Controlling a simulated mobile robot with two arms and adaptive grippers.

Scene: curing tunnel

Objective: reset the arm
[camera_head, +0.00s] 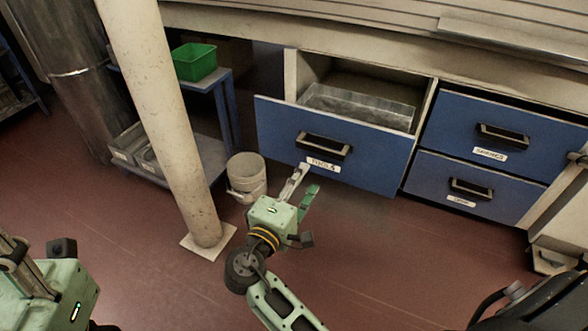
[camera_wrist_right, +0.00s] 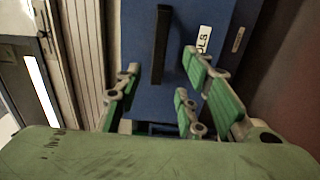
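My right gripper (camera_head: 302,184) is in the middle of the head view, just in front of the blue drawer labelled TOOLS (camera_head: 282,122). Its fingers are apart with nothing between them. In the right wrist view, the open fingers (camera_wrist_right: 160,85) frame the blue drawer front (camera_wrist_right: 185,50), its dark handle and part of its label. I cannot tell whether a fingertip touches the drawer. My left gripper's green body (camera_head: 65,295) shows at the lower left. Its fingers are mostly out of frame, so their opening is hidden.
The TOOLS drawer is pulled out, with a metal tray (camera_head: 345,103) inside. Two blue drawers (camera_head: 505,130) at the right look shut. A pale post (camera_head: 165,110) stands left of my right arm. A bucket (camera_head: 247,175) and a blue shelf with a green bin (camera_head: 194,62) are nearby.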

